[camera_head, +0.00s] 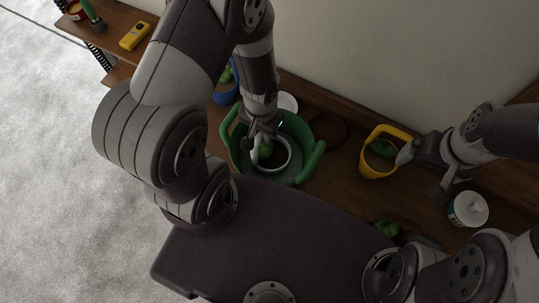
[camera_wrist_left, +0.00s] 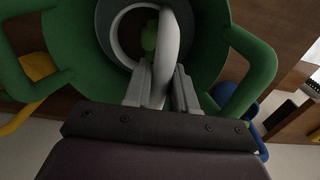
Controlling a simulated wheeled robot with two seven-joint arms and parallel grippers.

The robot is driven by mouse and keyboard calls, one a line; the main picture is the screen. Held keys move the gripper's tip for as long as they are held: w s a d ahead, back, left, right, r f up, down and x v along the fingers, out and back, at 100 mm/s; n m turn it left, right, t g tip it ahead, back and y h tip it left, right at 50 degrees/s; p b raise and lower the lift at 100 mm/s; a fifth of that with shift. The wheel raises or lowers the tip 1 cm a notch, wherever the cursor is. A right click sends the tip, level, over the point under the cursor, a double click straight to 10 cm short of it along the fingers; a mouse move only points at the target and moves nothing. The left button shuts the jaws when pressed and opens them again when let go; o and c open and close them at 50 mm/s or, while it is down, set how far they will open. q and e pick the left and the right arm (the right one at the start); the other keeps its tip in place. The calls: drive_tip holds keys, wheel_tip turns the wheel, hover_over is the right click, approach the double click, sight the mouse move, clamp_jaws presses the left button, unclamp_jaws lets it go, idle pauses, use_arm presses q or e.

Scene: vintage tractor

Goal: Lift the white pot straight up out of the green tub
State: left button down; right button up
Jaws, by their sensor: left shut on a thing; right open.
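The green tub (camera_head: 308,158) stands on the wooden shelf, with a handle on each side. The white pot (camera_head: 287,160) is inside the tub, with a green plant (camera_head: 265,151) in it. My left gripper (camera_head: 262,136) reaches down into the tub from above. In the left wrist view my left gripper (camera_wrist_left: 162,88) is shut on the near rim of the white pot (camera_wrist_left: 172,48), one finger on each side of it. The pot's lower part and base are hidden. My right gripper (camera_head: 422,178) is open and empty, beside the yellow bucket.
The yellow bucket (camera_head: 367,163) with a green plant stands right of the tub. A white-lidded can (camera_head: 468,209) is at the far right. A brown round dish (camera_head: 328,131) and a blue pot (camera_head: 226,92) are close to the tub. A wall rises behind the shelf.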

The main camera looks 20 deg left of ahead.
idle(0.6)
use_arm(q)
drive_tip(key=shift+w+r, duration=0.15)
drive_tip(key=shift+r, duration=0.3)
wheel_tip(320, 180, up, 9)
drive_tip(key=shift+f+b, duration=0.1)
drive_tip(key=shift+b, duration=0.25)
wheel_tip(320, 180, up, 10)
drive_tip(key=p, duration=0.9)
drive_tip(key=shift+r, duration=0.2)
